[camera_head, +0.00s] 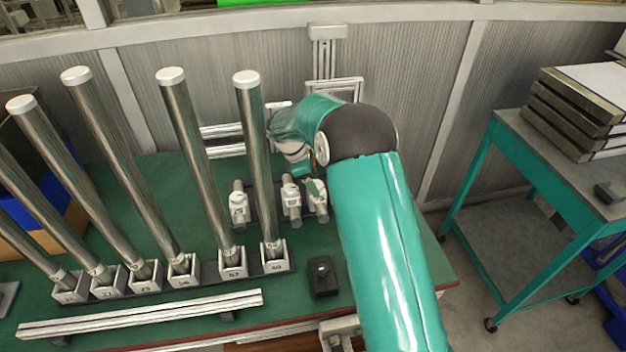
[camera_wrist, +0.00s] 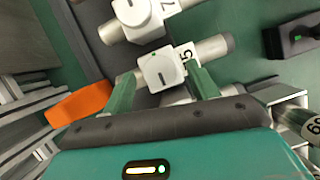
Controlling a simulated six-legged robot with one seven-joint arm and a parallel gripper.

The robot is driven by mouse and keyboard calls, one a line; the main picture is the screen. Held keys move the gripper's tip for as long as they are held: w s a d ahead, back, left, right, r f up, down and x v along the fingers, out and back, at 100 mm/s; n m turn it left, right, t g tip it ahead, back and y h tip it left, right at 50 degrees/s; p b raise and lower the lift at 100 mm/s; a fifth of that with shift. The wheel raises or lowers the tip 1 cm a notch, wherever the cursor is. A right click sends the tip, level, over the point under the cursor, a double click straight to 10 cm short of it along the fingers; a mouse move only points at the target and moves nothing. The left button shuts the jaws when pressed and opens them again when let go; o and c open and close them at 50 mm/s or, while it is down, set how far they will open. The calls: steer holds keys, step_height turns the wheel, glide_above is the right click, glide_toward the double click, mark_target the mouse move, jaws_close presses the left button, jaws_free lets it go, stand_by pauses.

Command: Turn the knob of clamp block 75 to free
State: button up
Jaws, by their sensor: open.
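In the wrist view a white clamp block (camera_wrist: 170,64) has a label of which only a "5" reads clearly. Its round white knob (camera_wrist: 159,72) faces up, with a dark pointer line and a small green mark. My gripper (camera_wrist: 163,88) is open, its two green fingers on either side of this block's lower edge, with nothing held. I cannot tell whether they touch it. In the head view my gripper (camera_head: 304,180) is above the clamp blocks, and the middle block (camera_head: 291,202) appears to be this one. The front of its label is partly hidden by a finger.
A neighbouring clamp block (camera_wrist: 138,18) stands close by; another (camera_head: 238,205) is left of it. Tall steel posts (camera_head: 258,170) rise just in front and left. A black box (camera_head: 322,275) and a white rail (camera_head: 140,313) lie on the green table. An orange piece (camera_wrist: 80,103) shows by the gripper.

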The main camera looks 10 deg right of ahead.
steer(key=s+v, duration=0.1)
steer(key=v, duration=1.2)
steer(key=shift+w+r, duration=0.45)
steer(key=shift+w, duration=0.05)
